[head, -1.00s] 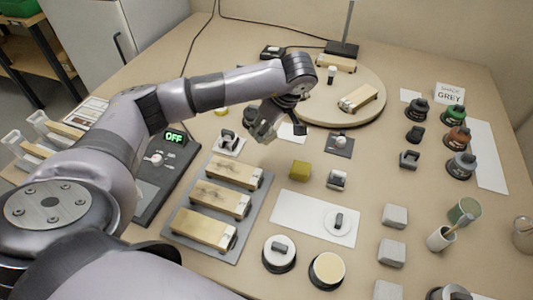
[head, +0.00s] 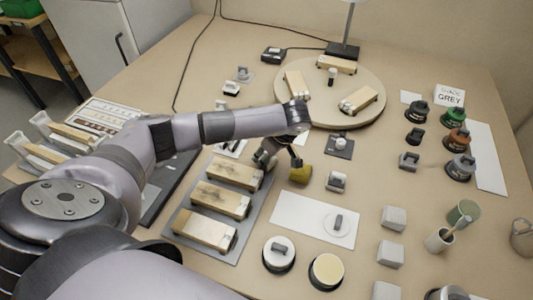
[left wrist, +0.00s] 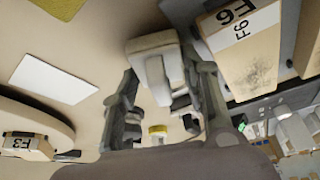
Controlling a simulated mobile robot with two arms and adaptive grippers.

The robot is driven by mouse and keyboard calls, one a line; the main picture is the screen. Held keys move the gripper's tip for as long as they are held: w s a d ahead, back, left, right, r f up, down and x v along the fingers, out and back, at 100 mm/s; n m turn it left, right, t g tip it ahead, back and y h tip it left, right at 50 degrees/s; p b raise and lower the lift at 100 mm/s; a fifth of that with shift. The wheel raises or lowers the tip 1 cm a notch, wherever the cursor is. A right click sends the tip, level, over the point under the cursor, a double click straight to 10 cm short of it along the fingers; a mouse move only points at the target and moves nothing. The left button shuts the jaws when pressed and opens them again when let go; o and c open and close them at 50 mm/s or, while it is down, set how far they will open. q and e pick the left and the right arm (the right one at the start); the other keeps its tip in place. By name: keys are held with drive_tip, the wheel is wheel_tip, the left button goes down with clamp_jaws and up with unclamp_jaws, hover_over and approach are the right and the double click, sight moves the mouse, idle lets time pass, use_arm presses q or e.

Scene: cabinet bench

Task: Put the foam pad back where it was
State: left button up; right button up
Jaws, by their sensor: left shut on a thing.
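My left gripper (head: 264,160) is shut on a small pale grey piece with a block-shaped grip, which I take to be the foam pad (left wrist: 152,42). The piece shows between the fingers in the left wrist view; in the head view the fingers mostly hide it. Whether the held piece touches the bench cannot be told. My right gripper is not in view.
The grey tray (head: 230,244) holds three wooden blocks. A round board (head: 375,110) with more blocks stands behind. A white sheet (head: 290,215) with a disc lies in front. Grey blocks (head: 394,217), dark-handled tools (head: 417,111) and a cup (head: 438,240) stand to the right.

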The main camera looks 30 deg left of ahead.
use_arm(q)
drive_tip(key=shift+f, duration=0.15)
drive_tip(key=o, duration=0.5)
drive_tip(key=shift+o, duration=1.1)
drive_tip(key=shift+r, duration=0.3)
drive_tip(key=b+v, duration=0.1)
drive_tip(key=v, duration=1)
drive_tip(key=shift+d+r, duration=0.2)
drive_tip(key=shift+r, duration=0.15)
